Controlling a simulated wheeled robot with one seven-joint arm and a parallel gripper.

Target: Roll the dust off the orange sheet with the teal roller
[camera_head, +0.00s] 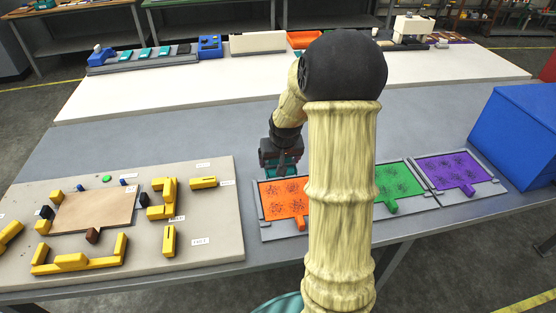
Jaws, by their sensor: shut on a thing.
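The orange sheet (284,192) lies on a grey tray near the table's front edge, with dark dust specks scattered over it. An orange tab sticks out at its front, and my arm hides its right part. My gripper (281,169) is at the far edge of the orange sheet, pointing down. It is shut on the teal roller (283,174), of which only a small teal strip shows under the gripper. I cannot tell whether the roller touches the sheet.
A green sheet (398,180) and a purple sheet (450,171), both speckled, lie to the right, before a blue box (520,130). A board (205,235) with yellow blocks is at the left.

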